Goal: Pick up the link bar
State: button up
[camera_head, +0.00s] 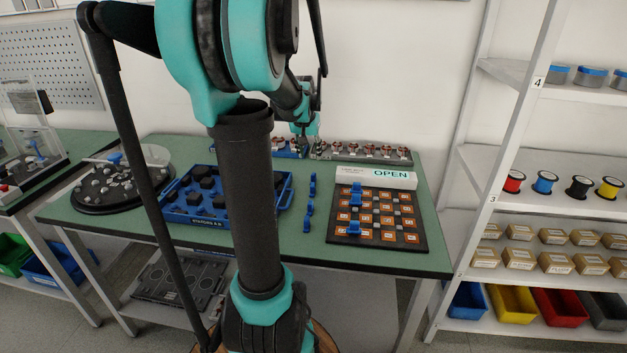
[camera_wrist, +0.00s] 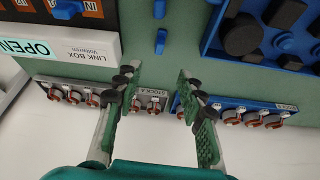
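Several small blue link bars (camera_head: 309,208) lie loose in a row on the green table, between the blue tray and the link box. One loose bar (camera_wrist: 160,42) shows ahead of my fingertips in the wrist view, and another shows at the top edge. The link box (camera_head: 340,239) is a black board with orange squares, a white "OPEN" strip and a few blue bars on it. My gripper (camera_wrist: 157,75) is open with nothing between its green-padded fingers. In the head view, it is at the table's back, partly hidden by my arm.
A blue tray (camera_head: 170,211) with black round parts sits left of the loose bars. A grey rack (camera_head: 403,156) and a blue rack (camera_wrist: 180,101) stand along the back edge, near my fingers. A round black stand (camera_head: 77,202) is at the left. Shelves (camera_head: 560,258) are at the right.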

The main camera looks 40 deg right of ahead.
aim_at(313, 173)
jog(key=x, duration=1.2)
jog(key=shift+d+f, duration=0.2)
jog(key=shift+f, duration=0.05)
jog(key=shift+c, duration=0.3)
grip_shut()
